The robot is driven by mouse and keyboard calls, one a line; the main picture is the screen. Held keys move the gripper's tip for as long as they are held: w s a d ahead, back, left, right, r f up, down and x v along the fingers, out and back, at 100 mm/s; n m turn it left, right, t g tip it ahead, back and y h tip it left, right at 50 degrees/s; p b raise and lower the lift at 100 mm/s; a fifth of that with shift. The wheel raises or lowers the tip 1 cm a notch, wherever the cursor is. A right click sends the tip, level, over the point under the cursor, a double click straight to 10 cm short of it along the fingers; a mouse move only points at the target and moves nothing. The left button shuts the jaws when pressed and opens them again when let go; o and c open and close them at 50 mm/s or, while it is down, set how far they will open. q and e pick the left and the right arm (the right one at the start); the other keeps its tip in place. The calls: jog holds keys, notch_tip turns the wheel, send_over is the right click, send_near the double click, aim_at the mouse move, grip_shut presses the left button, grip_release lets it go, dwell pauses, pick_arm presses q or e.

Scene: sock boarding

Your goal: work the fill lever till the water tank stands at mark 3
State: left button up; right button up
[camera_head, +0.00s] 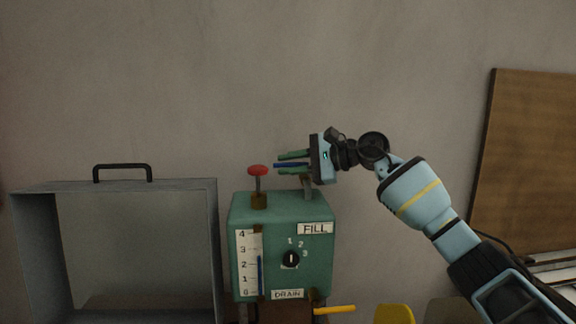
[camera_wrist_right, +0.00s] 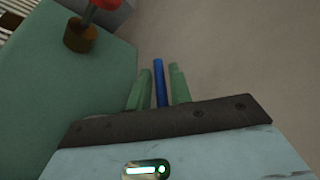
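The water tank (camera_head: 283,215) is a teal box with a white gauge (camera_head: 245,252) on its front. The blue column (camera_head: 260,275) in the gauge tops out between marks 2 and 3, a little below 3. The fill lever's blue handle (camera_head: 289,165) lies above the tank top, over the FILL label. It also shows in the right wrist view (camera_wrist_right: 160,85). My right gripper (camera_head: 293,161) has its green fingers on either side of the blue handle. A gap shows on one side, so it looks open around it. My left gripper is out of view.
A red knob (camera_head: 258,171) stands on the tank top, left of the handle. A grey open case (camera_head: 36,255) stands left. A brown board (camera_head: 530,165) leans at the right.

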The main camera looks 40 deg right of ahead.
aim_at(291, 165)
jog(key=b+v, duration=0.1)
jog(key=v, duration=0.5)
jog(key=shift+s+d+f, duration=0.1)
jog(key=shift+d+f, duration=0.05)
jog(key=shift+s+d+b, duration=0.25)
jog(key=shift+s+b, duration=0.05)
jog(key=shift+s, duration=0.15)
jog(key=shift+r, duration=0.25)
